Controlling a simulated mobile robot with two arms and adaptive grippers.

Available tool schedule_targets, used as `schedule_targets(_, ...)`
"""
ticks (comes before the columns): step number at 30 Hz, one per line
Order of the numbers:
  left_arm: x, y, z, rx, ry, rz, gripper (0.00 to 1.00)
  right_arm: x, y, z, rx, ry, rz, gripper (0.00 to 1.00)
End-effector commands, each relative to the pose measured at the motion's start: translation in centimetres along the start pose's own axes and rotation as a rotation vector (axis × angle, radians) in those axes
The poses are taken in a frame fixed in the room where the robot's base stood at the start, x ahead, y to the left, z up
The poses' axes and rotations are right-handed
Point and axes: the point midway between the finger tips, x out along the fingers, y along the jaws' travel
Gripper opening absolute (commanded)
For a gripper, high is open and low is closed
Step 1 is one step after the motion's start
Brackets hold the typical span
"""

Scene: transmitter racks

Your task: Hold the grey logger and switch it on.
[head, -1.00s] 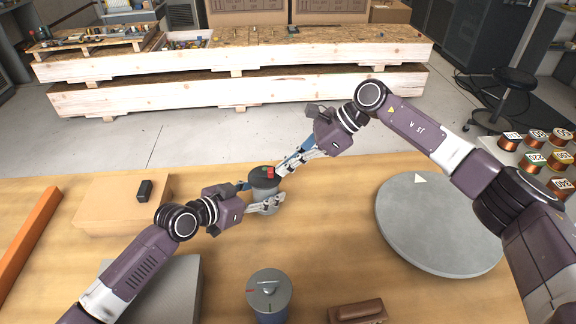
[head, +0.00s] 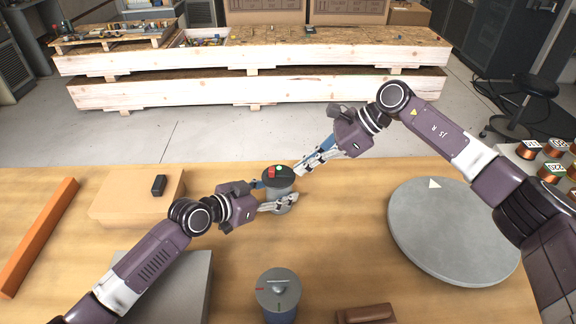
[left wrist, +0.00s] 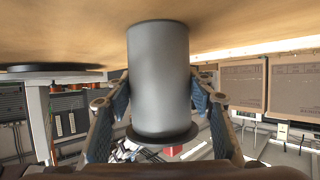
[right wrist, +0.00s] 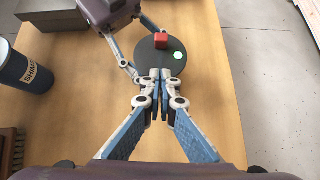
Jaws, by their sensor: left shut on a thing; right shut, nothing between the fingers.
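The grey logger (head: 281,201) is an upright grey cylinder with a wider black top. The top carries a red block (head: 271,171) and a pale green, bright round spot (head: 279,168); the spot also shows in the right wrist view (right wrist: 177,56). My left gripper (left wrist: 160,98) is shut around the logger's body, a finger on each side. My right gripper (head: 298,172) is shut and empty at the right of the logger's top. In the right wrist view its tips (right wrist: 161,74) overlap the top's near edge; contact cannot be told.
A blue can with a grey lid (head: 278,288) stands in front of the logger. A grey disc (head: 450,235) lies at right. A cardboard box (head: 125,205) with a small black item (head: 158,185), an orange bar (head: 38,235) and a grey box (head: 185,280) are at left.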

Motion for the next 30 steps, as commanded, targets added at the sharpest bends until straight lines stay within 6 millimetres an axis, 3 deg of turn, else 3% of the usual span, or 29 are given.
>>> schedule_targets(1, 0.0, 0.0, 0.1, -0.001, -0.001, 0.000, 0.14, -1.6, -0.2, 0.4, -0.005, -0.004, -0.006, 0.00)
schedule_targets(6, 0.0, -0.1, 0.1, -0.001, -0.001, -0.001, 0.14, -5.3, -0.1, 0.4, -0.004, -0.003, -0.005, 0.00)
schedule_targets(12, 0.0, -0.1, 0.1, -0.001, -0.001, -0.002, 0.14, -8.3, -0.1, 0.3, -0.004, -0.002, -0.003, 0.00)
schedule_targets(18, 0.0, -0.1, 0.1, -0.001, -0.001, -0.002, 0.14, -9.2, -0.1, 0.3, -0.004, -0.002, -0.002, 0.00)
schedule_targets(28, -0.1, -0.2, 0.1, 0.000, -0.001, -0.003, 0.14, -9.2, -0.1, 0.3, -0.003, -0.003, -0.002, 0.00)
schedule_targets(29, -0.1, -0.2, 0.1, 0.000, -0.001, -0.003, 0.51, -9.2, -0.1, 0.3, -0.003, -0.003, -0.002, 0.00)
schedule_targets(30, -0.1, -0.2, 0.1, 0.000, -0.001, -0.003, 0.55, -9.2, -0.1, 0.3, -0.003, -0.002, -0.002, 0.00)
